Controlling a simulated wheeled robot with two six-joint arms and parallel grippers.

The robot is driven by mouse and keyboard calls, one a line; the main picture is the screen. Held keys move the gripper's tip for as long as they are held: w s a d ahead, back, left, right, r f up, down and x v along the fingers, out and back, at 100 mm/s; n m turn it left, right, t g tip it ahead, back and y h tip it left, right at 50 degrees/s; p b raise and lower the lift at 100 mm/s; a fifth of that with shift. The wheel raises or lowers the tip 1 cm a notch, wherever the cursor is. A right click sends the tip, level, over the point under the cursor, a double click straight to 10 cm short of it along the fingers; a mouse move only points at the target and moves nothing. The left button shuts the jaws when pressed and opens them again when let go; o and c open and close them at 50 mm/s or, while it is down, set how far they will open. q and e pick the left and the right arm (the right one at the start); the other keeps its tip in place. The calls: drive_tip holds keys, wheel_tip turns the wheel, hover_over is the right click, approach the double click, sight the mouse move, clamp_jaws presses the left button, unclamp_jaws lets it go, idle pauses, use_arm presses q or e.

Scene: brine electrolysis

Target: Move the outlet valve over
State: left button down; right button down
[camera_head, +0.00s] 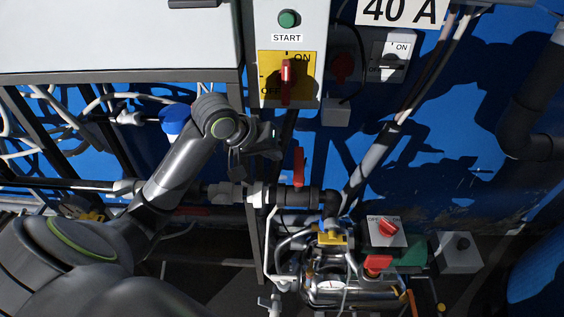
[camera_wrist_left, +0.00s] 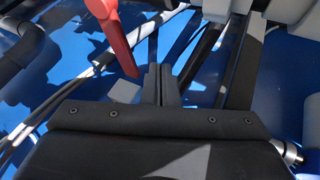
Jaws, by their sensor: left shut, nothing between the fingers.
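The valve with a red lever (camera_head: 299,167) sits on the dark horizontal pipe in the middle of the head view, and its lever stands nearly upright. I take it to be the outlet valve; no label on it is readable. The red lever also shows at the upper left of the left wrist view (camera_wrist_left: 112,38). My left gripper (camera_head: 272,148) is just left of the lever in the head view, with a small gap between them. In the left wrist view its fingers (camera_wrist_left: 164,85) are shut together and empty, apart from the lever. My right gripper is not in view.
A grey panel with a yellow ON/OFF switch (camera_head: 285,80) and green START button (camera_head: 288,19) stands above. A pump assembly (camera_head: 340,288) and a grey switch box (camera_head: 384,232) are below right. Pipes and frame bars crowd the left; the blue wall is behind.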

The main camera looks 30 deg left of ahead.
sight(299, 165)
use_arm(q)
drive_tip(key=shift+w+d+b, duration=0.25)
drive_tip(key=shift+d+b, duration=0.15)
drive_tip(key=shift+d, duration=0.15)
drive_tip(key=shift+w+d+b, duration=0.25)
drive_tip(key=shift+d+b, duration=0.1)
drive_tip(key=shift+d, duration=0.15)
